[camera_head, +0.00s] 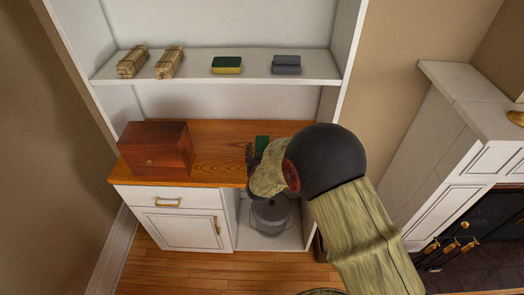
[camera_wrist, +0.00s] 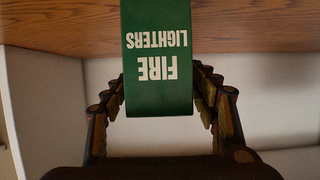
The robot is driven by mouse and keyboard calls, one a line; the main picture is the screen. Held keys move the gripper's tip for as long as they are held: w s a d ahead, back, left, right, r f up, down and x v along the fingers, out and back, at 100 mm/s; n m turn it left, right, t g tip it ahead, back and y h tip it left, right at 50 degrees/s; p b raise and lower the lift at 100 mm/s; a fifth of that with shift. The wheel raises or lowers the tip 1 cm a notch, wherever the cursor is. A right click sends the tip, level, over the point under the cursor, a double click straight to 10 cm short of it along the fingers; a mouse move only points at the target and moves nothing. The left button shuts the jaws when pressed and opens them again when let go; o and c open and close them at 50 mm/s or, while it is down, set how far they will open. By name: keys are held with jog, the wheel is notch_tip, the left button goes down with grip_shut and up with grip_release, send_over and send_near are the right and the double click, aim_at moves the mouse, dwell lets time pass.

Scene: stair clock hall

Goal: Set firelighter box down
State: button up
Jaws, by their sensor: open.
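The firelighter box (camera_wrist: 158,45) is dark green with white "FIRE LIGHTERS" lettering, upside down in the wrist view. In the head view a small part of the box (camera_head: 262,142) shows above the wooden countertop (camera_head: 215,150), beyond my wrist. My gripper (camera_wrist: 160,78) is open, with one finger on each side of the box's near end. Small gaps seem to show between the fingers and the box. In the head view my dark gripper (camera_head: 250,155) is mostly hidden by my arm. Whether the box's underside rests on the wood cannot be told.
A reddish wooden box (camera_head: 150,150) stands at the countertop's left. The shelf above (camera_head: 200,68) holds two tied bundles (camera_head: 150,62), a green-yellow sponge (camera_head: 227,65) and grey blocks (camera_head: 286,64). A white fireplace surround (camera_head: 440,150) stands at right. The countertop's middle is clear.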

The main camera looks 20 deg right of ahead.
jog(key=p+v, duration=0.3)
jog(key=v, duration=0.8)
jog(key=s+a+r+n+g+y, duration=0.1)
jog(key=s+a+r+y, duration=0.25)
jog(key=r, duration=0.45)
jog(key=s+a+r+n+g+y, duration=0.2)
jog(key=s+r, duration=0.3)
jog(key=r, duration=0.4)
jog(key=s+d+r+g, duration=0.2)
jog(key=s+d, duration=0.1)
jog(key=s, duration=0.7)
jog(key=s+d+r+g+h, duration=0.1)
jog(key=s+d+r+g, duration=0.1)
jog(key=s, duration=0.9)
jog(key=shift+d+r+n, duration=0.3)
jog(key=shift+d+r, duration=0.3)
jog(key=shift+s, duration=0.15)
